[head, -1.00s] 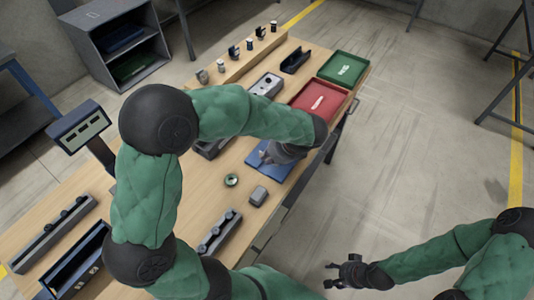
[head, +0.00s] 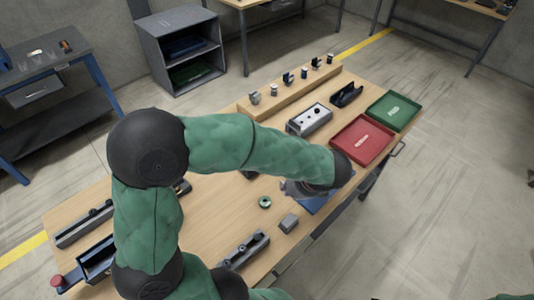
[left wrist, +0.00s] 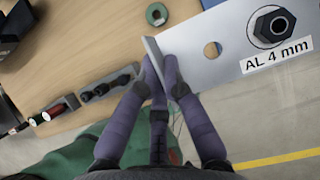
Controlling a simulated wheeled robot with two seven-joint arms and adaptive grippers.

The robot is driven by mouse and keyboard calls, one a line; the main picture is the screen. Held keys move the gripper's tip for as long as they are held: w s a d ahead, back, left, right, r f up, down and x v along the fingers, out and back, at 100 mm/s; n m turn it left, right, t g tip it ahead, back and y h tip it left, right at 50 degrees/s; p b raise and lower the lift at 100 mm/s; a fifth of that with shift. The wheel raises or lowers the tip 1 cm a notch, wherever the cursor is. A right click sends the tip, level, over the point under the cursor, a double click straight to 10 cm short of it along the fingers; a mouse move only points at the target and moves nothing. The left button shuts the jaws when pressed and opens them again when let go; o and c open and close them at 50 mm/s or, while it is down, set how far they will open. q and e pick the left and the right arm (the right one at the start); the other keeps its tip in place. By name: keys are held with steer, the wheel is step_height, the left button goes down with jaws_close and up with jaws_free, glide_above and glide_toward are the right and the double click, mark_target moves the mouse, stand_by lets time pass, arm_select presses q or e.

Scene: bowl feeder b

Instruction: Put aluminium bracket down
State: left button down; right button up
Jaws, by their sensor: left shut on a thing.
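The aluminium bracket (left wrist: 232,66) is a grey angled plate with a round hole, a dark hex nut and a label reading "AL 4 mm" in the left wrist view. My left gripper (left wrist: 161,68) is shut on its thin upright flange. In the head view my left gripper (head: 299,188) is largely hidden behind my forearm, above the near edge of the blue mat (head: 319,204). I cannot tell whether the bracket touches anything below it. My right gripper is out of view.
A red tray (head: 346,153) and a green tray (head: 377,118) stand beyond the mat. A green ring (head: 264,202), a grey block (head: 289,222) and a grey rail (head: 244,250) lie nearby. Bare wood lies left of the ring.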

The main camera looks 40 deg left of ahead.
arm_select(q)
steer(key=s+a+r+p, duration=0.1)
steer(key=s+a+r, duration=0.1)
steer(key=a, duration=0.5)
steer(key=s+a+r, duration=0.1)
steer(key=s+a, duration=0.2)
steer(key=a, duration=0.3)
steer(key=w+a+f+b, duration=0.1)
steer(key=w+a+f, duration=0.1)
steer(key=a+f, duration=0.1)
steer(key=w+a+f+b, duration=0.1)
steer(key=w+a+f, duration=0.2)
steer(key=a, duration=0.1)
steer(key=w+a+f+b, duration=0.1)
steer(key=w+a+f, duration=0.1)
steer(key=w+a, duration=0.1)
steer(key=shift+w+a+f, duration=0.25)
steer(key=shift+a+f, duration=0.15)
steer(key=f, duration=0.1)
steer(key=f+b, duration=0.1)
steer(key=f, duration=0.2)
steer(key=shift+w+a, duration=0.25)
steer(key=shift+a, duration=0.1)
steer(key=shift+f+b, duration=0.3)
steer(key=shift+b, duration=0.15)
steer(key=shift+s+d+f, duration=0.1)
steer(key=shift+d+f, duration=0.05)
steer(key=shift+f, duration=0.15)
